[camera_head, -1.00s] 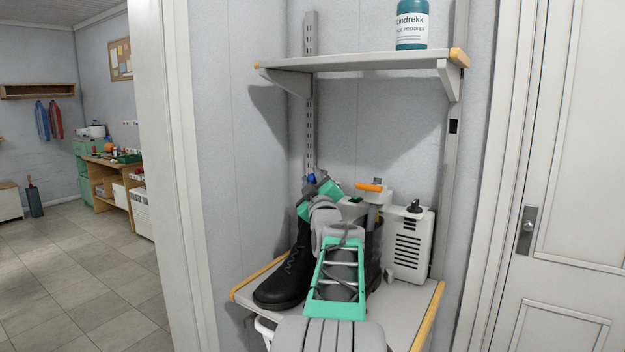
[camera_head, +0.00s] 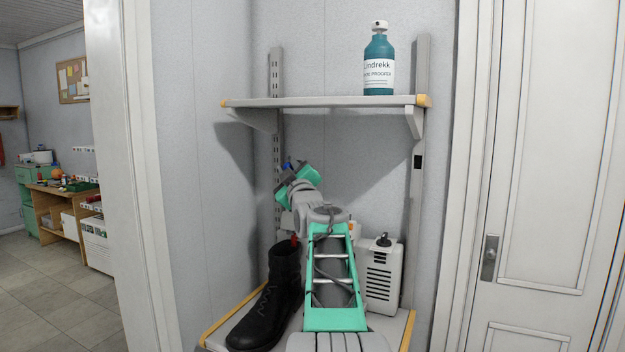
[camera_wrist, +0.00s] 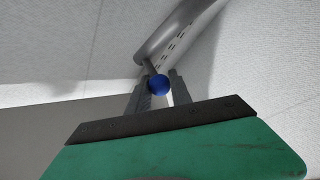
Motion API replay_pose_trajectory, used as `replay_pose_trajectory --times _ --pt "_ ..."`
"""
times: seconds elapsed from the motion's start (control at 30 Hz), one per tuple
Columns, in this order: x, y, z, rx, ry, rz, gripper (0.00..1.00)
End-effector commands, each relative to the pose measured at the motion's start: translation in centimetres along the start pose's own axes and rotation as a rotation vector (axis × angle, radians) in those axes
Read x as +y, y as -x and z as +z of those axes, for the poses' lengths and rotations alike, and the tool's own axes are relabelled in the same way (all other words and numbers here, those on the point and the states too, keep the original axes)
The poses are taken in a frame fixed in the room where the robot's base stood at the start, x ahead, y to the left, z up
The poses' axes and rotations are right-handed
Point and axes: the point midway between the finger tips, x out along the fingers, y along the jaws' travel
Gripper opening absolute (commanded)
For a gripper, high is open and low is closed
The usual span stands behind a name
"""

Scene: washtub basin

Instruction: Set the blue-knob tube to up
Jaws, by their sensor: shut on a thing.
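The blue knob (camera_wrist: 159,84) sits between the two fingers of my gripper (camera_wrist: 159,92) in the wrist view, and they are shut on it. A short rod joins it to a thick grey tube (camera_wrist: 178,30) that runs up and to the right there. In the head view the blue knob (camera_head: 287,165) is a small spot at the tip of my gripper (camera_head: 286,170), above the boot and below the upper shelf. My green and grey arm hides most of the tube in the head view, so its exact tilt cannot be told there.
A black boot (camera_head: 268,305) stands on the lower shelf (camera_head: 235,318), left of my arm. A white vented unit (camera_head: 381,275) with a black knob is to the right. A door (camera_head: 545,180) is at right.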

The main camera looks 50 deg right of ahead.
Motion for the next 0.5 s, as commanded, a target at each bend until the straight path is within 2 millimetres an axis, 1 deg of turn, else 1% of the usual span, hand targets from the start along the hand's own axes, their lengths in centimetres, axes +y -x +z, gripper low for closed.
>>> replay_pose_trajectory --times 0.07,0.27,0.3,0.5 --pt "-0.13 -0.14 -0.26 0.001 -0.001 -0.003 0.0" --pt "-0.2 -0.1 -0.19 0.001 -0.002 -0.003 0.0" --pt "-0.2 -0.09 -0.17 0.001 -0.002 -0.003 0.26" --pt "-0.08 -0.06 -0.04 0.0 -0.001 -0.002 0.43"
